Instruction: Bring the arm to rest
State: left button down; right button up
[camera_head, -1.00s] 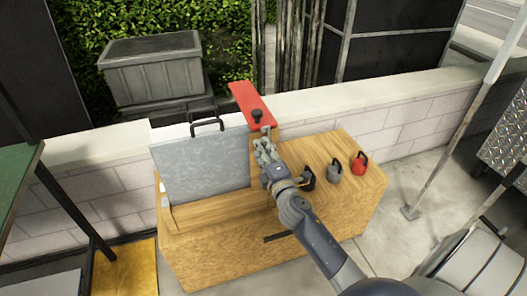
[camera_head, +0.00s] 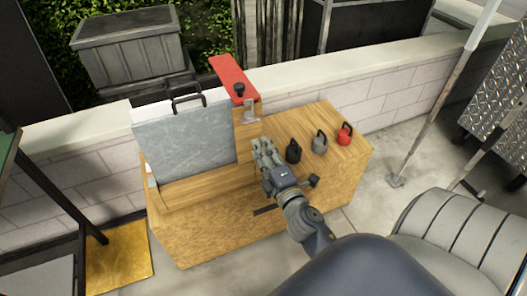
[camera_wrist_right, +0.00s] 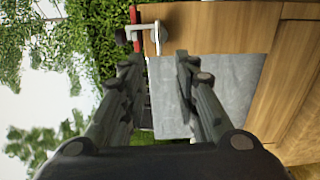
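My right arm reaches in from the lower right in the head view. Its gripper (camera_head: 260,150) is above the wooden cabinet (camera_head: 205,225), just in front of the post with the red top. In the right wrist view the two fingers (camera_wrist_right: 158,65) are apart, with nothing between them. A grey panel with a black handle (camera_head: 185,140) stands upright on the left part of the cabinet. A metal latch (camera_wrist_right: 148,32) shows beyond the fingertips in the wrist view. My left gripper is not in view.
A black kettlebell (camera_head: 293,152), a grey one (camera_head: 320,142) and a red one (camera_head: 345,134) stand on the cabinet right of my gripper. A red plate (camera_head: 231,78) with a black knob tops the post. A low wall (camera_head: 365,100) runs behind. A grey seat (camera_head: 447,232) is at right.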

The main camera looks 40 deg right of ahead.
dwell(0.6)
jog(key=s+a+f+m+g+y, duration=0.1)
jog(key=s+a+f+m+g, duration=0.15)
jog(key=f, duration=0.85)
jog(key=s+a+f+m+g+y, duration=0.1)
jog(key=s+a+f+g, duration=0.15)
jog(key=f, duration=0.85)
jog(key=s+a+f+m+g+y, duration=0.1)
jog(key=s+f+m+g, duration=0.15)
jog(key=f, duration=0.85)
jog(key=s+a+f+m+g, duration=0.3)
jog(key=s+f+g, duration=0.1)
jog(key=s+f, duration=0.95)
jog(key=s+f+m+g, duration=0.2)
jog(key=s+f, duration=0.2)
jog(key=s, duration=0.5)
jog(key=s+f+m+g+y, duration=0.1)
jog(key=s+f+m+g, duration=0.1)
jog(key=s, duration=0.8)
notch_tip(320, 180, down, 2)
jog(key=shift+s+a+f+g, duration=0.1)
jog(key=shift+s+a+g, duration=0.2)
jog(key=shift+g, duration=0.25)
